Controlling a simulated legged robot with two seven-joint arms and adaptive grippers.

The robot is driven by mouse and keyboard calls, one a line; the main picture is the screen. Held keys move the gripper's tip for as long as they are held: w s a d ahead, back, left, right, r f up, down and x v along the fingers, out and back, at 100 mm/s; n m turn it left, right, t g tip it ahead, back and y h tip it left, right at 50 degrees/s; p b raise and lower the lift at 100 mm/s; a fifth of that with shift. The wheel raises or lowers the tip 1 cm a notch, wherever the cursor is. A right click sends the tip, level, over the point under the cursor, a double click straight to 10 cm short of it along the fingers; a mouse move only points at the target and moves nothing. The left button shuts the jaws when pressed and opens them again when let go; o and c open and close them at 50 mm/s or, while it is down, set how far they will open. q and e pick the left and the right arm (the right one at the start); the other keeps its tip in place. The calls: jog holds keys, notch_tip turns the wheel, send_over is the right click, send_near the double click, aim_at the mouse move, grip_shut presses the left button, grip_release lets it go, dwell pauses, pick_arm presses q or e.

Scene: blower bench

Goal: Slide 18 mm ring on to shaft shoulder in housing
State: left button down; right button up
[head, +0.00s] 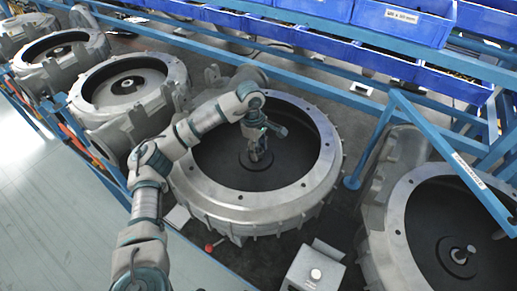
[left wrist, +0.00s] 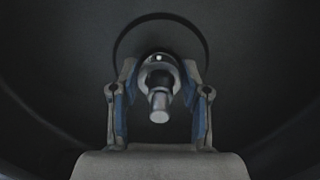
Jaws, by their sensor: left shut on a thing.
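The round grey housing (head: 312,188) stands open in the middle of the head view, with a dark inside. My left gripper (head: 258,157) reaches down into it, over the hub at its centre. In the left wrist view the gripper (left wrist: 160,88) is shut on a small metal ring (left wrist: 172,72) between its blue-padded fingers. The shaft (left wrist: 159,106) shows its bright end towards the camera, and the ring appears to be around it. The shaft shoulder is hidden, so I cannot tell if the ring touches it. My right gripper is not in view.
Another housing (head: 393,225) with a bare shaft stands at the right, and more housings (head: 180,70) stand at the left. Blue bins (head: 405,22) line the back. A blue frame post (head: 370,145) rises close to the right of the housing. A grey box (head: 314,268) sits in front.

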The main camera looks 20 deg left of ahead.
pick_arm(q)
jog(key=shift+s+d+f, duration=0.1)
jog(key=shift+d+f, duration=0.1)
jog(key=shift+f, duration=0.2)
jog(key=shift+s+d+f, duration=0.1)
jog(key=shift+d+f, duration=0.05)
jog(key=shift+f, duration=0.25)
jog(key=shift+c, duration=2.4)
grip_release()
jog(key=shift+a, duration=0.1)
jog(key=r, duration=0.6)
jog(key=a+r, duration=0.1)
jog(key=r, duration=0.1)
jog(key=shift+w+a+r+p, duration=0.1)
jog(key=shift+w+r+p, duration=0.2)
jog(key=shift+r, duration=0.1)
jog(key=shift+s+r, duration=0.2)
jog(key=shift+r, duration=0.15)
jog(key=shift+w, duration=0.1)
jog(key=shift+w+a, duration=0.1)
